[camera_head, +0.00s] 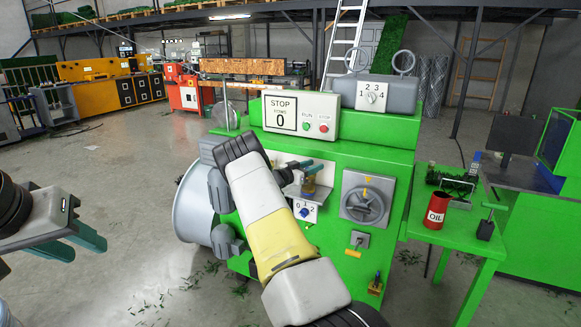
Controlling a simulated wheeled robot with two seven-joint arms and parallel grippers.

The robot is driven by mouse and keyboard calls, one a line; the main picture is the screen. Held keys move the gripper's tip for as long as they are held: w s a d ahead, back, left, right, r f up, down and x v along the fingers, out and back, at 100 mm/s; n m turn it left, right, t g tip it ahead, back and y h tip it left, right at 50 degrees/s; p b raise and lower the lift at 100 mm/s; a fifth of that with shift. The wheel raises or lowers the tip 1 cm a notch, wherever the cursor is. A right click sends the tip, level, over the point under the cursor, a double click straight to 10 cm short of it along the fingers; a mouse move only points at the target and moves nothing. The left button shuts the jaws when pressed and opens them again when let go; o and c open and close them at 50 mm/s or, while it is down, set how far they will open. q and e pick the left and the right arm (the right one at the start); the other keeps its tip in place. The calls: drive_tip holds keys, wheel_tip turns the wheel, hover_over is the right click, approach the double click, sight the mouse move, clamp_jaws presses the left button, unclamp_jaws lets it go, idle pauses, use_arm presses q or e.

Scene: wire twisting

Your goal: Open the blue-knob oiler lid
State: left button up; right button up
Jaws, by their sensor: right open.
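The green machine (335,165) stands in front of me. A small oiler with a yellowish body (309,187) sits on its front, just above a white plate with a blue dial (304,212). My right arm reaches up across the machine front. My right gripper (307,168) is open, its teal fingers at the top of the oiler. The fingers hide the oiler's lid and knob, so I cannot tell whether the lid is open or whether they touch it. My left gripper (77,244) is open and empty at the left, over the floor, well away from the machine.
A control box with a STOP display (300,114) and a grey unit with a numbered dial (374,95) top the machine. A red oil can (437,208) stands on a green side table.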

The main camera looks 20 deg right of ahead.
drive_tip(key=shift+d, duration=0.1)
clamp_jaws()
